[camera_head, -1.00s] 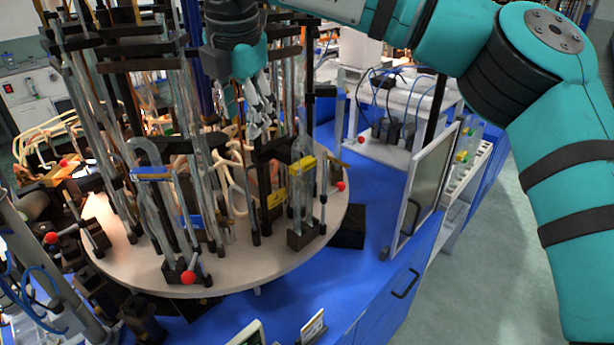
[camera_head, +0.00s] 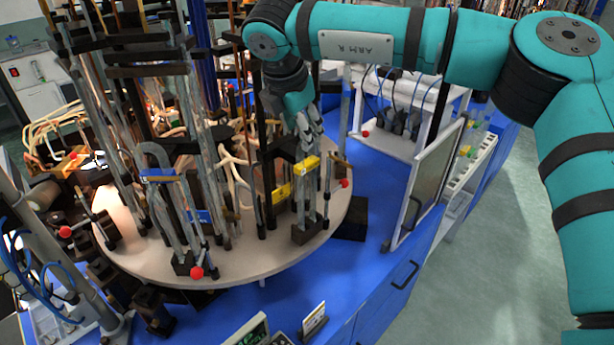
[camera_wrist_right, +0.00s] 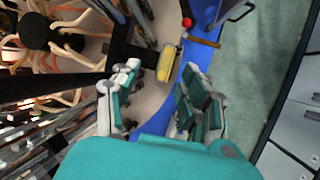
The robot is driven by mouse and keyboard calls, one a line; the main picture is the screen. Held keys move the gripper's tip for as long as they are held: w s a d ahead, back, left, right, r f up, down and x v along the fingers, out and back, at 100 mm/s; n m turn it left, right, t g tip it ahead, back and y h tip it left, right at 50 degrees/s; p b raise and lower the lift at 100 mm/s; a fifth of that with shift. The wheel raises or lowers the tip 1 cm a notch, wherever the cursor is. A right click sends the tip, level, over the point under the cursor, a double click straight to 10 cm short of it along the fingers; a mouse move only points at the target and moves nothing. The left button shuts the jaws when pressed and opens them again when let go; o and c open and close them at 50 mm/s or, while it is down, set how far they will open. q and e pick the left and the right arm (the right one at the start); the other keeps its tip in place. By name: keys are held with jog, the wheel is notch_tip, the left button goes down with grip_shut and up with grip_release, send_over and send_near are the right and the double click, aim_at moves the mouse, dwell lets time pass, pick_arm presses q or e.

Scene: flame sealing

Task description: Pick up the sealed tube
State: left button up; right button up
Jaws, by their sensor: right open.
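A clear glass tube (camera_head: 312,208) with a yellow clamp piece (camera_head: 306,168) near its top stands upright in a dark block at the right front of the round table (camera_head: 262,262). I cannot tell from the pictures whether its end is sealed. My right gripper (camera_head: 309,133) is open just above the yellow piece, pointing down, with nothing seen held. In the right wrist view the gripper's fingers (camera_wrist_right: 160,84) are spread, and the yellow piece (camera_wrist_right: 166,63) shows beyond and between their tips. The glass itself is hard to make out there. My left gripper is not in view.
Tall rods and glass tubes crowd the round table left of the right gripper. A bent tube with a blue clamp (camera_head: 160,174) stands at the front. A framed panel (camera_head: 425,180) stands to the right on the blue bench (camera_head: 372,255). Red knobs (camera_head: 197,272) edge the table.

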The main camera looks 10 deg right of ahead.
jog(key=d+f+p, duration=0.1)
jog(key=w+d+f+p, duration=0.1)
jog(key=f+p, duration=0.1)
jog(key=shift+w+f, duration=0.15)
jog(key=shift+f, duration=0.05)
jog(key=shift+w+d+f+p, duration=0.1)
jog(key=shift+w+f+p, duration=0.2)
jog(key=shift+f, duration=0.25)
jog(key=shift+s, duration=0.1)
jog(key=shift+c, duration=0.2)
jog(key=shift+c, duration=1.2)
grip_shut()
jog(key=shift+r, duration=0.1)
